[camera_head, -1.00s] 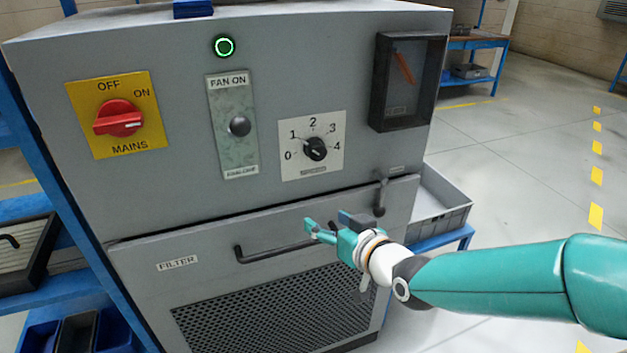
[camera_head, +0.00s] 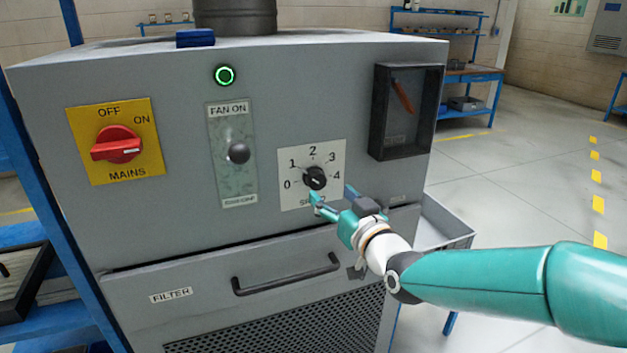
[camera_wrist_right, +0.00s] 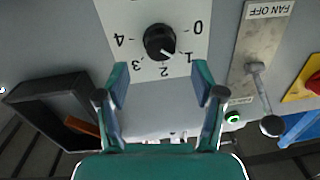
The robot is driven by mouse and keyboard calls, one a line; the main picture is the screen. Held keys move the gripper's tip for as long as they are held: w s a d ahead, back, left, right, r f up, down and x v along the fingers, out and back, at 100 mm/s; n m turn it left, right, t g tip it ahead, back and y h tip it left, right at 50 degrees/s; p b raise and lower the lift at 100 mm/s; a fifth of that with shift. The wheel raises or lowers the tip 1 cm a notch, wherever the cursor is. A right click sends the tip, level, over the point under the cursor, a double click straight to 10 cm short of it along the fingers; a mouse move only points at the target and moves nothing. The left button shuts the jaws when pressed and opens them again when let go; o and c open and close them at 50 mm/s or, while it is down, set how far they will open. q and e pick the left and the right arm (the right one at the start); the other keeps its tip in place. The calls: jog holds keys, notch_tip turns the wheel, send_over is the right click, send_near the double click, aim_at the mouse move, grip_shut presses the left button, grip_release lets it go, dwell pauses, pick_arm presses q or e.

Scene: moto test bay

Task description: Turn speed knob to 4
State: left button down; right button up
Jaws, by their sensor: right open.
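The black speed knob (camera_head: 315,178) sits on a white dial plate (camera_head: 297,199) marked 0 to 4 on the grey cabinet front. Its white mark points at about 1. My right gripper (camera_head: 332,196) is open and empty, just below and in front of the knob in the head view. In the right wrist view the knob (camera_wrist_right: 160,42) lies ahead of the gap between the open fingers (camera_wrist_right: 160,80), with its mark toward 1. The fingers appear apart from the knob. My left gripper is not in view.
A red mains switch (camera_head: 117,145) on a yellow plate and a fan toggle (camera_head: 239,153) are left of the dial. The filter door handle (camera_head: 287,274) protrudes below. A grey tray (camera_head: 446,225) stands at right.

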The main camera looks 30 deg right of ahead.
aim_at(319, 183)
jog(key=w, duration=0.4)
jog(key=w+d+p, duration=0.1)
jog(key=w, duration=0.2)
jog(key=shift+s, duration=0.1)
